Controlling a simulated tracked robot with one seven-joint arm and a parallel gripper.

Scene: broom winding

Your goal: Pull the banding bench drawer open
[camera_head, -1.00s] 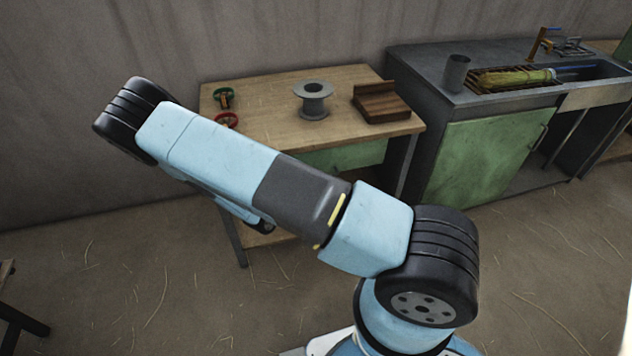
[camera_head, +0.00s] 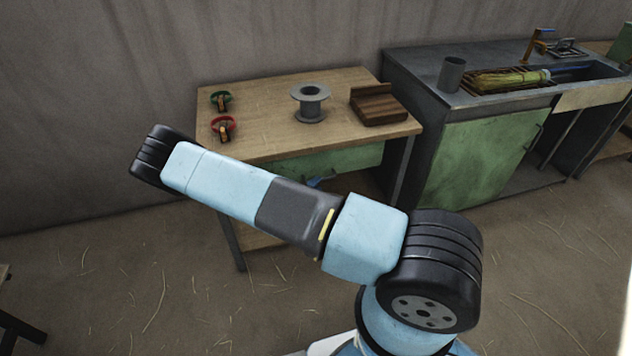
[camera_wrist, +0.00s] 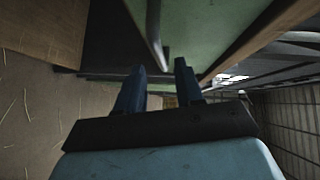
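The banding bench (camera_head: 262,112) is a wooden table with a green drawer front (camera_head: 345,160) under its top; my arm covers the drawer's left part. The drawer looks shut. In the wrist view the green drawer front (camera_wrist: 205,30) fills the top, with a grey bar handle (camera_wrist: 154,30) running along it. My gripper (camera_wrist: 160,78) has its two blue fingers apart, and the near end of the handle shows between their tips. I cannot tell whether they touch it. In the head view a small blue part of my gripper (camera_head: 318,182) shows just below the drawer.
On the bench top are a green-ringed and a red-ringed item (camera_head: 222,128), a grey spool (camera_head: 311,103) and a dark wooden block (camera_head: 378,105). A sink counter with a green door (camera_head: 475,155) stands close on the right. The floor in front is clear.

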